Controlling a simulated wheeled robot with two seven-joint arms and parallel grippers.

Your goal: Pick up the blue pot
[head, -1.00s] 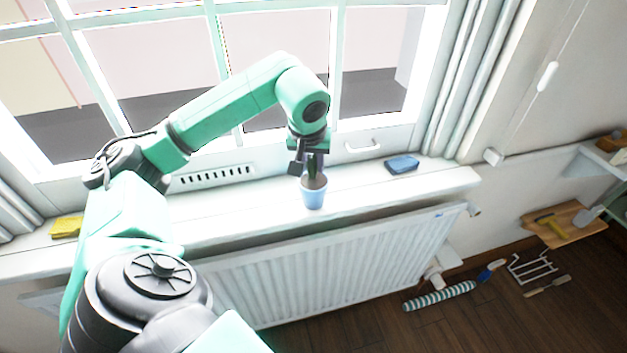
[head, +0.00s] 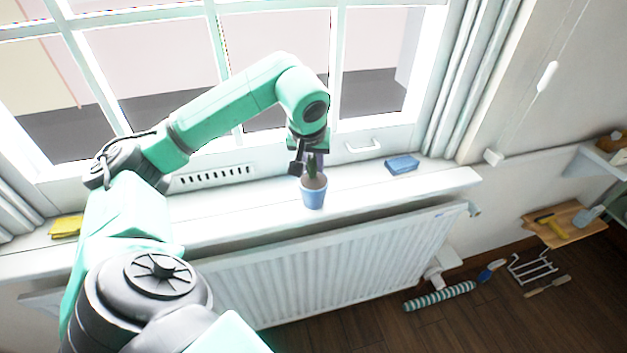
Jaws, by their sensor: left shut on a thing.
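The plant and the rim partly hide the fingertips. My right gripper is not in the head view.
A blue box-like item (head: 402,165) lies on the windowsill (head: 233,210) to the right, and a yellow cloth (head: 66,227) to the left. A white radiator (head: 330,265) is below the sill. Tools lie on the wooden floor at right.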

